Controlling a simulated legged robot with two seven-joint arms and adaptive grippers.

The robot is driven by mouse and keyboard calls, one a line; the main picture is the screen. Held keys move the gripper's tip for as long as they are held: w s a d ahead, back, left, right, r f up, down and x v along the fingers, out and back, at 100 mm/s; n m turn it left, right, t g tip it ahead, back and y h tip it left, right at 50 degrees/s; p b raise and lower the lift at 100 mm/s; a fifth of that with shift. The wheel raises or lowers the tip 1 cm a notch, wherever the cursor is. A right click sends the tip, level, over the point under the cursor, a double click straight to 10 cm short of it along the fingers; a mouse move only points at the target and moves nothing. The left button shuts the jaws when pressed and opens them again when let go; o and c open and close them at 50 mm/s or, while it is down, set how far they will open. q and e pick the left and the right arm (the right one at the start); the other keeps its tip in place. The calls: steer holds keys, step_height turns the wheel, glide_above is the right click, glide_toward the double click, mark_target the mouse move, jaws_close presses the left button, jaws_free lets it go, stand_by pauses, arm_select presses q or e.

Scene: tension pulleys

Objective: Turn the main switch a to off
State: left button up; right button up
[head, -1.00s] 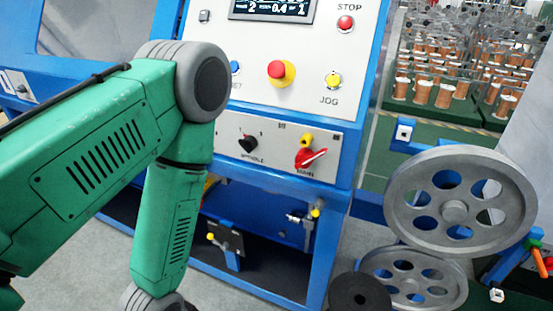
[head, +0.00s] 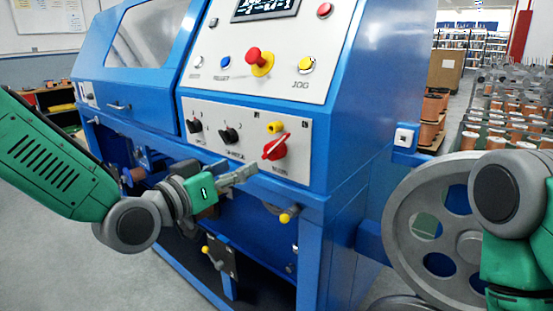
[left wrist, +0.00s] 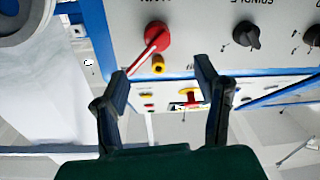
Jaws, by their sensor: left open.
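The main switch (head: 276,147) is a red rotary handle with a white line, on the grey lower panel of the blue machine. Its handle lies diagonally, lower left to upper right in the head view, with a yellow part (head: 275,127) just above it. The switch also shows upside down in the left wrist view (left wrist: 156,36). My left gripper (head: 250,170) is open and empty, a little below and left of the switch, apart from it. In the left wrist view its two fingers (left wrist: 162,80) are spread, with the switch beyond them. My right gripper is out of view.
Two black knobs (head: 231,135) sit left of the switch. A red and yellow stop button (head: 260,62) is on the upper panel. A yellow-tipped lever (head: 287,216) sticks out below. A large grey pulley wheel (head: 440,235) stands right of the machine, near my right arm.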

mark_target(265, 153)
arm_select(q)
steer(key=x, duration=0.3)
steer(key=d+b+x, duration=0.1)
steer(key=x, duration=0.3)
steer(key=s+x, duration=0.1)
steer(key=x, duration=0.3)
steer(key=shift+w+d+b, duration=0.15)
steer(key=shift+d+b, duration=0.2)
steer(key=shift+d, duration=0.2)
steer(key=shift+w+a, duration=0.15)
steer(key=a, duration=0.3)
steer(key=shift+a, duration=0.1)
steer(key=c, duration=0.5)
steer(key=shift+d+r, duration=0.1)
steer(key=shift+d, duration=0.25)
steer(key=c, duration=0.7)
steer(key=shift+s+d+r, duration=0.1)
steer(key=shift+s+d, duration=0.1)
steer(key=shift+d, duration=0.35)
jaws_close()
steer(key=shift+w+a, duration=0.2)
steer(key=shift+a, duration=0.1)
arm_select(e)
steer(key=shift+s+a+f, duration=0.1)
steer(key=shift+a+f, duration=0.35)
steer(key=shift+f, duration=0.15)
